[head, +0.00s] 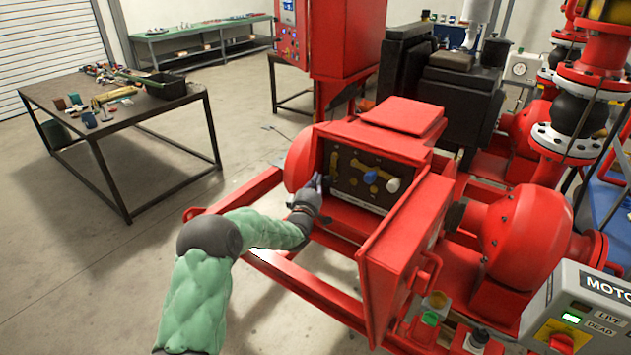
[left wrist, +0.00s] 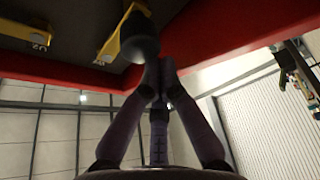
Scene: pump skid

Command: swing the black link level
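A dark panel (head: 352,185) with brass-coloured bars, a blue knob (head: 370,177) and a white knob (head: 393,185) sits in the open red housing. My left gripper (head: 317,184) is at the panel's left edge and hides what is there. In the left wrist view my left gripper (left wrist: 159,73) has its fingertips together. They are right beside a round black piece (left wrist: 137,42), probably an end of the black link, and overlap its edge. No gap shows between the fingertips, and I see nothing gripped between them. My right gripper is not in view.
The red door (head: 405,255) stands open right of the panel. A red frame rail (head: 300,285) runs below my left arm. A motor control box (head: 575,315) is at the lower right. A cluttered table (head: 130,125) stands at the left, with clear floor between.

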